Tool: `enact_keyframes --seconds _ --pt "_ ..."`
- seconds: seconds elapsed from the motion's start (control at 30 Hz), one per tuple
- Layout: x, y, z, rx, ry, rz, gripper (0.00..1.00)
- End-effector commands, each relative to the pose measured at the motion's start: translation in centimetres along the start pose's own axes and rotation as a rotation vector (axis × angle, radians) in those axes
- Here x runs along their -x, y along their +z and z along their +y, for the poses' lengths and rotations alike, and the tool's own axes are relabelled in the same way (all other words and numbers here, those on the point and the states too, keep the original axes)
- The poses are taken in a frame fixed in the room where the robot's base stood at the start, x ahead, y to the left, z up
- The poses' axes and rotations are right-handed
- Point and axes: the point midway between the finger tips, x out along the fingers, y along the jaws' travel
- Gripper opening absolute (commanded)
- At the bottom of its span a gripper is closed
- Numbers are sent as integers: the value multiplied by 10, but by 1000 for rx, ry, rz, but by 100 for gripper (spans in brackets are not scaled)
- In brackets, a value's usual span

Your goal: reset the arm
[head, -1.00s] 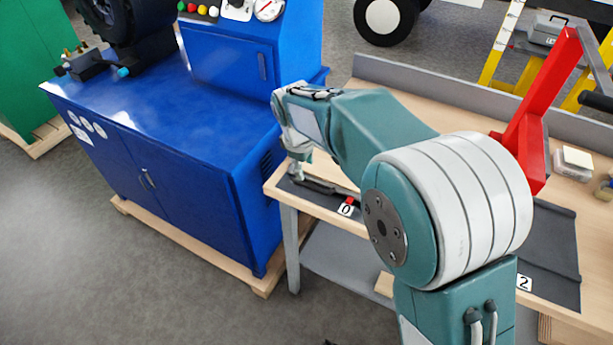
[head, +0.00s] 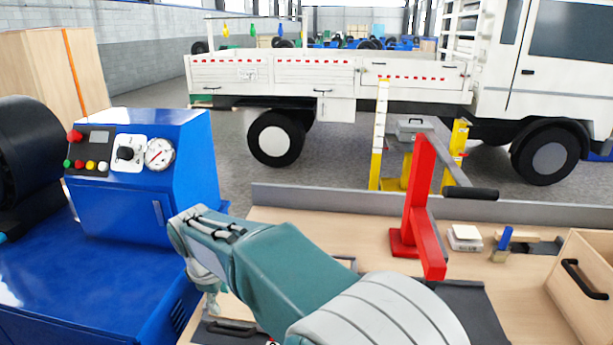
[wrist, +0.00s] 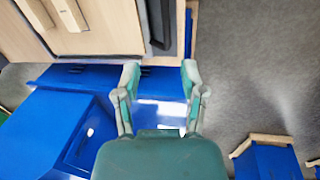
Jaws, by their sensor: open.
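My gripper (wrist: 160,78) is open and empty in the wrist view, its two pale fingers apart over the blue cabinet (wrist: 60,76). In the head view my teal arm reaches to the left, and only a small part of my gripper (head: 213,298) shows below the wrist. It hangs near the left end of the wooden workbench (head: 340,238). A dark mat (head: 215,332) with a dark handled item on it lies there, partly hidden by my arm.
The blue machine (head: 150,190) stands left of the bench. A red lever press (head: 418,200) rises from the bench, with a small white box (head: 465,236) and a wooden drawer box (head: 585,275) to its right. A white truck (head: 330,72) stands behind.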

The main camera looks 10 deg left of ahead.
Motion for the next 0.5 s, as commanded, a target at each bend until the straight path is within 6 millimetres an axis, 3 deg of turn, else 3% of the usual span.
enact_keyframes --seconds 0.1,0.23,0.5 --pt "28 51 15 -146 17 24 53" --pt "55 112 21 -324 36 49 53" --pt "94 224 2 -687 82 100 53"
